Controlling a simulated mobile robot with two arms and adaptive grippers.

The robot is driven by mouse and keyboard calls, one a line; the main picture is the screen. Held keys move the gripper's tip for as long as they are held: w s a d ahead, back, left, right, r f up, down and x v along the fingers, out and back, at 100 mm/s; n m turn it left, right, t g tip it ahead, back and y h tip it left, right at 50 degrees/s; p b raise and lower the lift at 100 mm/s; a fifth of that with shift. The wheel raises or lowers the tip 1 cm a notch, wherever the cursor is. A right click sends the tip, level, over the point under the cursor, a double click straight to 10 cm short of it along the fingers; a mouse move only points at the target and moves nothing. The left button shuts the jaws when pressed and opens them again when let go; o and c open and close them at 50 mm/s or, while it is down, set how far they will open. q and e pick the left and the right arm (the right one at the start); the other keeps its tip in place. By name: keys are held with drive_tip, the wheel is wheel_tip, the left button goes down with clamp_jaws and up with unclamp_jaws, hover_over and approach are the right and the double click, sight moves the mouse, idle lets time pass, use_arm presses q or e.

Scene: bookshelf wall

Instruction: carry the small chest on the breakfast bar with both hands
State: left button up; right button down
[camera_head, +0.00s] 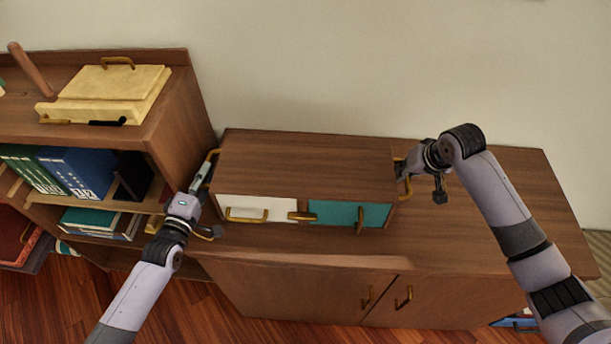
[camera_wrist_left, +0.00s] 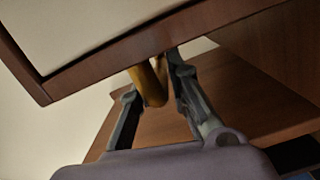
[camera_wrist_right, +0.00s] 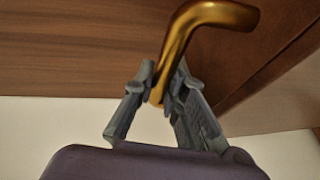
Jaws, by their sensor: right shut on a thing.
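The small chest (camera_head: 310,165) is a brown wooden box with a white drawer front, a teal drawer front and brass handles. It sits level on the wooden breakfast bar (camera_head: 480,235). My left gripper (camera_head: 205,180) is at the chest's left end; in the left wrist view its fingers (camera_wrist_left: 153,82) stand apart on either side of a brass side handle (camera_wrist_left: 148,84). My right gripper (camera_head: 404,173) is at the right end; in the right wrist view its fingers (camera_wrist_right: 163,82) are closed on the right brass handle (camera_wrist_right: 183,40).
A wooden bookshelf (camera_head: 195,110) stands close on the left, with a yellow box (camera_head: 115,85) on top and blue binders (camera_head: 75,172) inside. The bar top is clear right of the chest. A plain wall (camera_head: 380,60) is behind.

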use_arm(q)
clamp_jaws()
idle(0.4)
drive_tip(key=shift+r, duration=0.2)
use_arm(e)
drive_tip(key=shift+w+r, duration=0.15)
drive_tip(key=shift+r, duration=0.05)
